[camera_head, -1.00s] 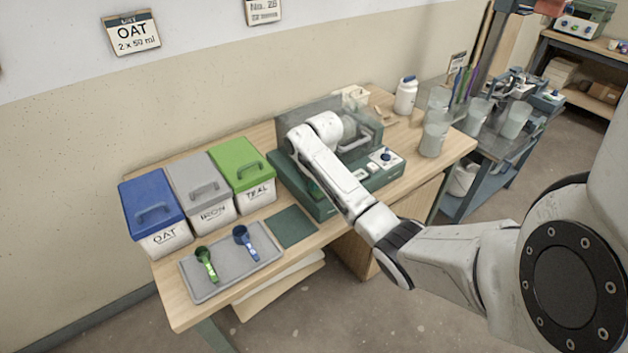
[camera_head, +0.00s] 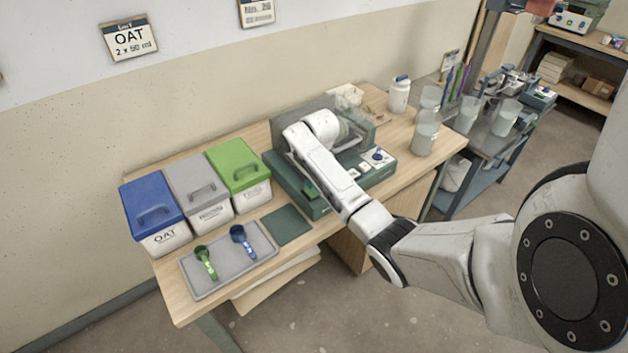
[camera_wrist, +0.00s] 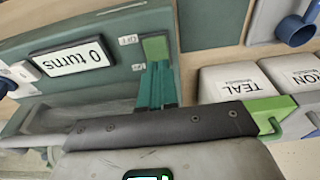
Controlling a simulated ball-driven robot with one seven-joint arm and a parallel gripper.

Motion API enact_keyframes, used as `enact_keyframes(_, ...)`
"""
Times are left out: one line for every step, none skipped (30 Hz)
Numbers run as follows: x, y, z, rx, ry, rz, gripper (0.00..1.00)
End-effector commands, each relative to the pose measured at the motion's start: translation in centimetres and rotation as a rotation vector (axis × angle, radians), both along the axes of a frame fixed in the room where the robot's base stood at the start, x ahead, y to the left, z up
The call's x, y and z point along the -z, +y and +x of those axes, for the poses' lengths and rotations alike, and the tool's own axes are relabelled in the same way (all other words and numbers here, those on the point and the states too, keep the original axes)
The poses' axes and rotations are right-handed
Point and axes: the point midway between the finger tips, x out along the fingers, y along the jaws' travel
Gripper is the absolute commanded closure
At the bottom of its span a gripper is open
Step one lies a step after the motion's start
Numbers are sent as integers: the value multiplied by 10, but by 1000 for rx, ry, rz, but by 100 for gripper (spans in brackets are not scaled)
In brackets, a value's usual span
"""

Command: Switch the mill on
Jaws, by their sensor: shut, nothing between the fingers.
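The mill (camera_head: 311,207) has a dark green base and a clear guard, and it stands on the wooden table. In the wrist view its display (camera_wrist: 76,58) reads "0 turns". A green switch (camera_wrist: 155,47) sits beside an OFF label, with a second label below it that is hard to read. My gripper (camera_wrist: 157,70) is shut and empty. Its teal fingertips are right at the switch; I cannot tell if they touch it. In the head view my arm hides the gripper and part of the mill.
Blue (camera_head: 150,196), grey (camera_head: 193,180) and green (camera_head: 236,160) lidded buckets stand left of the mill. A grey tray (camera_head: 205,288) with two scoops lies in front of them. Clear beakers (camera_head: 425,135) and a white bottle (camera_head: 399,95) stand at right.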

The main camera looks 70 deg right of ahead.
Motion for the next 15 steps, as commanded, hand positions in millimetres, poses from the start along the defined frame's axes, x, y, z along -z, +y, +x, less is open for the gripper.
enact_keyframes(-15,1,3,-2,1,1,100)
enact_keyframes(-18,2,4,-2,1,1,100)
enact_keyframes(-21,2,2,-2,-4,-2,100)
enact_keyframes(-27,2,1,-1,-5,-2,100)
enact_keyframes(-34,3,0,-2,-4,-3,100)
enact_keyframes(-43,4,-1,-2,-4,-3,100)
enact_keyframes(-49,4,-2,-2,-3,-2,100)
enact_keyframes(-56,5,-3,-2,-4,-3,100)
enact_keyframes(-64,5,-5,-1,-4,-4,100)
enact_keyframes(-69,6,-5,-2,-2,-3,100)
enact_keyframes(-75,6,-6,-2,-3,-3,100)
enact_keyframes(-81,7,-7,-2,-2,-2,100)
enact_keyframes(-86,8,-8,-2,-2,-3,100)
enact_keyframes(-90,8,-8,-2,-2,-3,100)
enact_keyframes(-94,8,-9,-1,-1,-2,100)
